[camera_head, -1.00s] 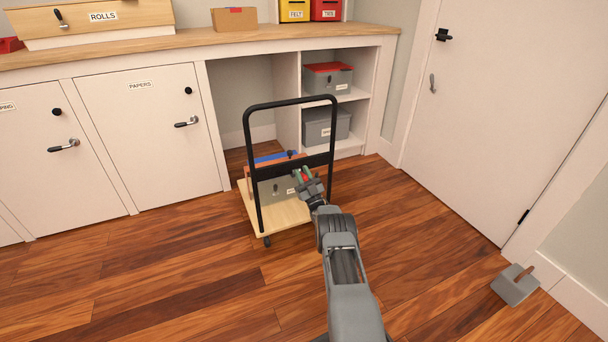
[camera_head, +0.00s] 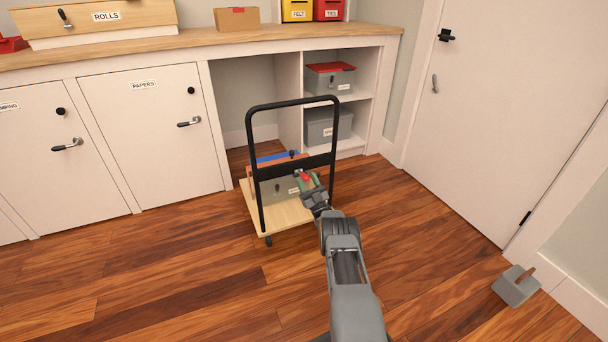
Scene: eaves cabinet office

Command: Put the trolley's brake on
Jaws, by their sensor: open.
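The trolley (camera_head: 249,190) stands on the wood floor in front of the open bay under the counter. It has a pale wooden deck, a black push handle and small dark castors. A grey box (camera_head: 278,190) with a label, an orange-brown item and a blue item are on its deck. A small red part (camera_head: 304,177) shows at the handle's lower crossbar, right of its middle. My gripper (camera_head: 307,181) is open, with its fingertips at this red part. Whether the fingers touch it, I cannot tell.
White cupboard doors (camera_head: 155,130) stand left of the bay. Shelves with grey boxes (camera_head: 329,80) are behind the trolley to the right. A closed white door (camera_head: 500,110) is at right. A grey wedge-like block (camera_head: 516,287) lies on the floor. The front floor is clear.

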